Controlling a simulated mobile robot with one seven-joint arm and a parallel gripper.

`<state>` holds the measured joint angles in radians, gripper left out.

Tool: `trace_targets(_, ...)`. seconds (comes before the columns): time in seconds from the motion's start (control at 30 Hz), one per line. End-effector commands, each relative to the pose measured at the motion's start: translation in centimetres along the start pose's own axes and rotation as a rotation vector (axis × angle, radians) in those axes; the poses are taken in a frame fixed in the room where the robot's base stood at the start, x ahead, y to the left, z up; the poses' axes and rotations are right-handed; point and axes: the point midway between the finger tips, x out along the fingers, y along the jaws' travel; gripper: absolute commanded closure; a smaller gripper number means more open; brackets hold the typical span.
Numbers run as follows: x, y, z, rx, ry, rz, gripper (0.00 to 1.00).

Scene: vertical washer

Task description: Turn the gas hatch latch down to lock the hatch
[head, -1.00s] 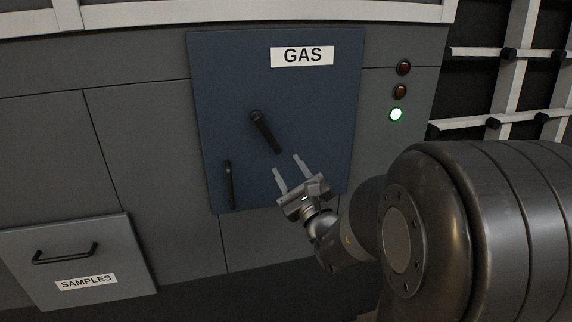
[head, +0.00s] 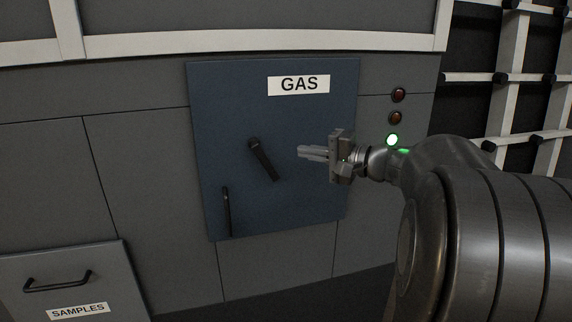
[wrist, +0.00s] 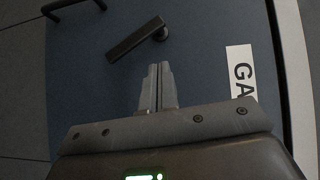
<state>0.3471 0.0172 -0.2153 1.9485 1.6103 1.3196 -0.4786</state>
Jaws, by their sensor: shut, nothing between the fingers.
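The blue gas hatch (head: 290,205) is flush in the grey wall, with a white GAS label (head: 298,85). Its black latch (head: 262,158) pivots at the upper left end and slants down to the right, not straight down. The latch also shows in the wrist view (wrist: 135,40), beyond my fingertips. My gripper (head: 303,153) is shut and empty, to the right of the latch and pointing left. In the wrist view the closed fingers (wrist: 158,70) appear apart from the latch. The hatch's vertical black handle (head: 227,212) is at its lower left.
A grey SAMPLES drawer (head: 65,285) with a black handle is at the lower left. A white-barred rack (head: 510,90) stands at the right. The hatch front is otherwise clear.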

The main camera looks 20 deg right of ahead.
Motion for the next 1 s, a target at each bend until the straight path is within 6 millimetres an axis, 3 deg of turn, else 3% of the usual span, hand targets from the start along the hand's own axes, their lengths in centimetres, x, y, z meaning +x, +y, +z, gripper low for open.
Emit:
trace_targets(0.2, -3.9, -0.1, -2.6, -0.216, -0.018, 0.217, 1.0)
trace_targets(0.4, -4.7, 0.2, -3.2, -0.27, -0.025, 0.284, 1.0)
trace_targets(0.57, -2.9, 0.8, -3.2, -0.27, -0.028, 0.284, 1.0)
trace_targets(0.93, 4.7, 3.0, -3.2, -0.267, -0.029, 0.283, 1.0)
trace_targets(1.0, 5.4, 3.3, -2.5, -0.268, -0.029, 0.281, 1.0)
